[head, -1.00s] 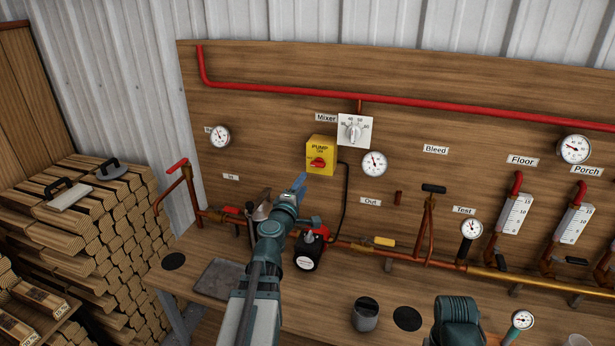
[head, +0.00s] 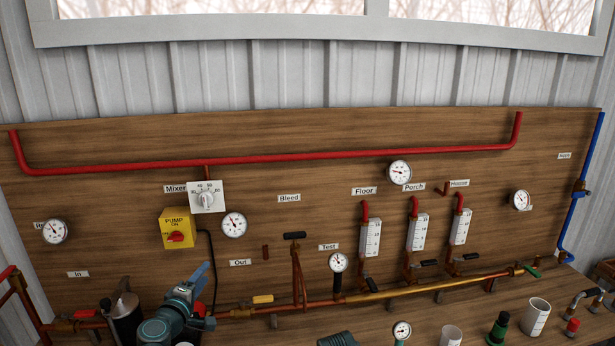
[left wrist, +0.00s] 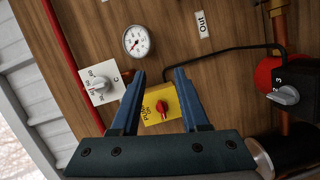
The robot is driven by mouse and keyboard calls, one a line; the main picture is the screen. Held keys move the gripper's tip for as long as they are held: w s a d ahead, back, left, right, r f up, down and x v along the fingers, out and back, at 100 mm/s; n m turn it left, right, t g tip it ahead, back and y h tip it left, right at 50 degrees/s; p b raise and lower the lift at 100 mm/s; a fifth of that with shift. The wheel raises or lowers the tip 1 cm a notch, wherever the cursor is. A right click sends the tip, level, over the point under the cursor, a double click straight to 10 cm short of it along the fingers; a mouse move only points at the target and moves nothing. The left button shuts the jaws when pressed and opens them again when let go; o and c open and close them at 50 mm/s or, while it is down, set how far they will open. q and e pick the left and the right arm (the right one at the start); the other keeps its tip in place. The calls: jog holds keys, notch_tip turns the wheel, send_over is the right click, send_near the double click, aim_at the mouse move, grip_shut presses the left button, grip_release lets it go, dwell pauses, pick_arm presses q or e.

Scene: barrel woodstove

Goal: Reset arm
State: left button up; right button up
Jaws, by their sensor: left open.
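My left gripper (head: 200,275) is at the lower left of the head view, in front of the wooden board. In the left wrist view its two blue fingers (left wrist: 159,75) stand apart with nothing between them. Beyond them is the yellow pump switch box (left wrist: 158,105) with a red knob, which also shows in the head view (head: 176,230) just above and left of the gripper. I cannot see any contact between the fingers and the box. My right gripper is not in view; only a teal part of my own arm shows at the bottom edge.
The board (head: 330,180) carries a mixer dial (head: 207,197), gauges and red and copper pipes. A red pump (left wrist: 272,80) is at the right of the wrist view. Cups (head: 535,317) and a green-topped item (head: 498,328) stand on the bench at right. Space above the board is clear.

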pick_arm(q)
jog(key=s+d+f+m+g+h, duration=0.35)
jog(key=d+f+m, duration=0.25)
jog(key=d, duration=0.5)
jog(key=s+d+f+m+g+h, duration=0.25)
jog(key=d+f+m+g, duration=0.25)
jog(key=d, duration=0.6)
jog(key=s+d+f+m+g+y, duration=0.1)
jog(key=s+f+m+g+y, duration=0.2)
jog(key=s, duration=0.5)
jog(key=s+d+f+m+g+y, duration=0.1)
jog(key=s+f+m+g+y, duration=0.3)
jog(key=s, duration=0.4)
jog(key=shift+s+f+m+g+y, duration=0.15)
jog(key=shift+f+m+g+y, duration=0.15)
jog(key=shift+f+g+y, duration=0.55)
